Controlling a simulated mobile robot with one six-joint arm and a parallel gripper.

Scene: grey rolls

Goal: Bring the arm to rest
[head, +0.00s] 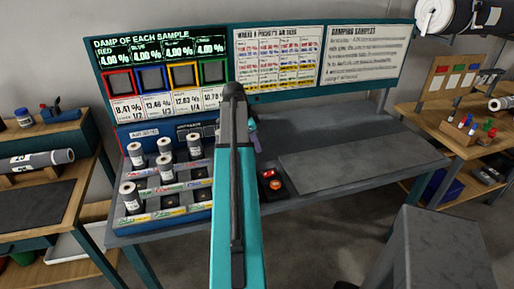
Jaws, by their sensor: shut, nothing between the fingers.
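My arm, teal with a dark stripe, rises from the bottom middle of the head view and reaches over the front of the bench (400,160). At its far end the small dark and purple end of my gripper (256,143) shows just right of the arm. It is shut and empty, above the bench and apart from the things on it. Most of the wrist is hidden behind the arm link.
A blue rack (123,217) with several white-grey rolls stands left of my arm. A red-lit button box (272,183) is just right of it. A grey mat (350,160) lies bare on the right. Side benches flank the main one; a grey block (440,250) stands front right.

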